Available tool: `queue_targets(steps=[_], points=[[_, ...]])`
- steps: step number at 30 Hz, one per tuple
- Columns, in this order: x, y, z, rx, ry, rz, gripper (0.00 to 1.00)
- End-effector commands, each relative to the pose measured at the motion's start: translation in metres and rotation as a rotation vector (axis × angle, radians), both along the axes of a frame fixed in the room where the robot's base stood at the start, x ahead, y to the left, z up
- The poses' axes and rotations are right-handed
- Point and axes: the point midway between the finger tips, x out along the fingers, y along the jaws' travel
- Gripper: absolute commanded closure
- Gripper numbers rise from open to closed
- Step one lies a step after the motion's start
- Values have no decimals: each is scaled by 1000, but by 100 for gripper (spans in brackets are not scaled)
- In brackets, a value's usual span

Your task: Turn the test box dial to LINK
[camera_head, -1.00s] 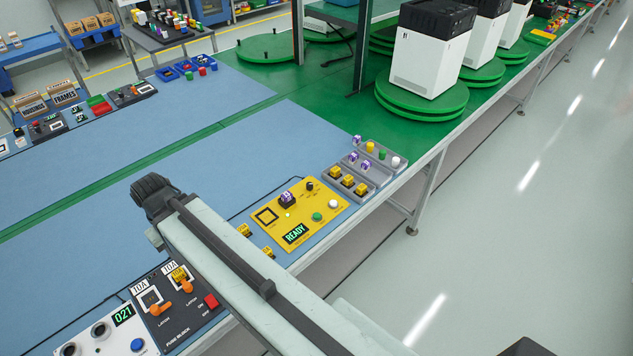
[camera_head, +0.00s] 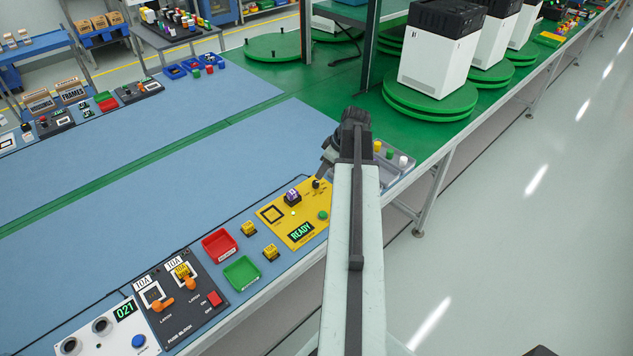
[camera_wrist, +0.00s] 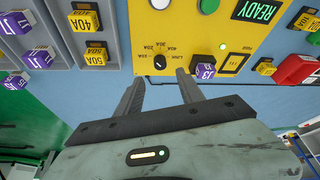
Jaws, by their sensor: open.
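The yellow test box (camera_head: 272,228) sits on the blue bench, with its screen reading READY. Its black dial (camera_wrist: 160,62) is ringed by current markings and the word LINK in the wrist view; the exact pointer setting is too small to tell. The dial also shows just below my gripper in the head view (camera_head: 316,184). My gripper (camera_wrist: 160,79) is open and empty. Its two fingers point toward the dial, which appears between and slightly beyond the tips, with no clear contact. A purple fuse (camera_wrist: 204,70) in the box's socket is close to the right finger.
Grey trays (camera_wrist: 100,57) with yellow and purple fuses lie left of the dial in the wrist view. A red bin (camera_head: 220,246), a green bin (camera_head: 242,272) and a fuse block (camera_head: 172,312) lie left of the box.

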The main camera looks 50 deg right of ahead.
Motion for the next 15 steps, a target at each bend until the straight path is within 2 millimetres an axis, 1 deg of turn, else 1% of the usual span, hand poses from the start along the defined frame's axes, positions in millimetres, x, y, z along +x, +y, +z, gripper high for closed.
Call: queue_targets(steps=[4,7,11,15], points=[[1,0,-3,-1,0,3,55],[4,1,-11,-1,0,3,55],[11,3,-31,-2,1,4,55],[20,5,-56,-1,1,4,55]])
